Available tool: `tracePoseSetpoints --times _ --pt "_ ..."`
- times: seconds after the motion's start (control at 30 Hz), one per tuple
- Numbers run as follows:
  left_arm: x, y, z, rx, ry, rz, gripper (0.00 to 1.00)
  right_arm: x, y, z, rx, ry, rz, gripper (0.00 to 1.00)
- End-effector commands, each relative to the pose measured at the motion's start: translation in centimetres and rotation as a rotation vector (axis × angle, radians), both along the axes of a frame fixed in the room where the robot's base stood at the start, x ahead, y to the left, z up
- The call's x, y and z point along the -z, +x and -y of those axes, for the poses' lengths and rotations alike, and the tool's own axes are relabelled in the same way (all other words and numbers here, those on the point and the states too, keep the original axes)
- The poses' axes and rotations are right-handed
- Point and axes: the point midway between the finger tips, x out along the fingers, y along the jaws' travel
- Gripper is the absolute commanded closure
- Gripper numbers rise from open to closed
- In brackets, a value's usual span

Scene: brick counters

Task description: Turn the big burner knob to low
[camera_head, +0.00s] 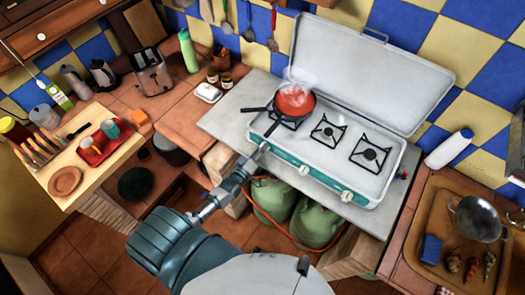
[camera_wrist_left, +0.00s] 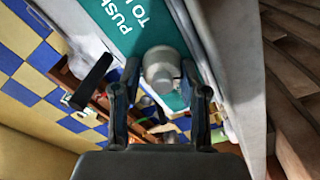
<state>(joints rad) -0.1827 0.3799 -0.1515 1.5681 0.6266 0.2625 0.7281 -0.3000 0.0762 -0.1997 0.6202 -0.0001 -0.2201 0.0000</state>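The camp stove (camera_head: 350,115) stands on a grey counter with its lid up and a teal front panel (camera_head: 325,182). Two pale knobs (camera_head: 303,170) show on the panel in the head view; its left end is partly covered by my left gripper (camera_head: 262,149). In the left wrist view, a round grey-white knob (camera_wrist_left: 161,69) on the teal panel (camera_wrist_left: 130,25) lies between the tips of my left gripper (camera_wrist_left: 160,75). The fingers are apart, one on either side of the knob; I cannot tell whether they touch it. My right gripper is not in view.
A red pan (camera_head: 295,101) steams on the left burner, its dark handle reaching left over the counter. Green gas bottles (camera_head: 315,220) with an orange hose stand below the stove. The other burners are bare.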

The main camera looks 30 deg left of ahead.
Motion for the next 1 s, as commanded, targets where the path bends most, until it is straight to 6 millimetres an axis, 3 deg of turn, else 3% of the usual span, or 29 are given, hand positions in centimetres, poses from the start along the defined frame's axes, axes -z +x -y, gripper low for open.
tracePoseSetpoints --times 0.33,0.47,0.8,1.0 --pt "0.3 -0.2 0.2 0.004 0.001 -0.007 0.38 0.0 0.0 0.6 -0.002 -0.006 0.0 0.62" --pt "0.5 -1.1 0.2 0.005 0.001 -0.011 0.38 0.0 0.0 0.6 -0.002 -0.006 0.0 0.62" --pt "0.5 -8.2 -0.5 0.005 0.0 -0.011 0.38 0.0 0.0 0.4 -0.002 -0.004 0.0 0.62" --pt "0.5 -11.2 -0.9 0.003 0.0 -0.008 0.38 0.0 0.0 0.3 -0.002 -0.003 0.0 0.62"
